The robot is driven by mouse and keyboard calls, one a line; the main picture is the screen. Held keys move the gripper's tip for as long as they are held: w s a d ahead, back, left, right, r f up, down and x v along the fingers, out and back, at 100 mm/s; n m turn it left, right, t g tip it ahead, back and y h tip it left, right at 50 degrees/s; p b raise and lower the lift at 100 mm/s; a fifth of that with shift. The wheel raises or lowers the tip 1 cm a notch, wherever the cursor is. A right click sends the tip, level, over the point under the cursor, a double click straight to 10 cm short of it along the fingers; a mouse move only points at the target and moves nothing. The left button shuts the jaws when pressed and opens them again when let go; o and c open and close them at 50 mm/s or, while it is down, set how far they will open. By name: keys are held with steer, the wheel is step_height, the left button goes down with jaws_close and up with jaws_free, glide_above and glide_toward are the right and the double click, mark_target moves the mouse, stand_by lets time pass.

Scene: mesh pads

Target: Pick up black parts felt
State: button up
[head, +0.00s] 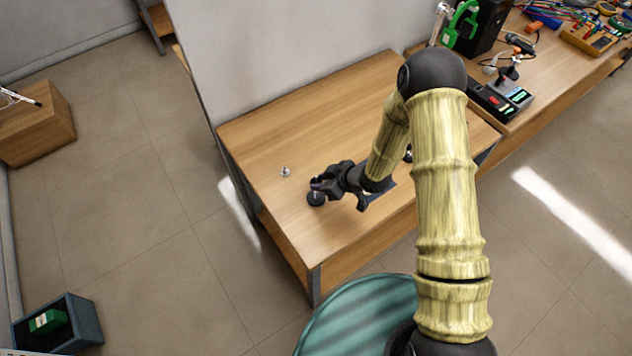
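A small round black piece (316,199), which looks like the black parts felt, lies on the wooden table (275,128) near its left front side. My gripper (323,187) is low over the table, with its dark fingertips right at the upper edge of this piece. I cannot tell whether they touch it. The fingers are dark and overlap, so their opening does not show clearly.
A small silver part (285,172) stands left of my gripper. A dark flat item (378,195) lies partly hidden under my wrist. A bench (560,62) with tools and cables adjoins at the right. The table's far left is clear.

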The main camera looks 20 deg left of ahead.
stand_by(0.3)
step_height(320, 180, up, 10)
steer(key=b, duration=0.2)
stand_by(0.5)
stand_by(0.4)
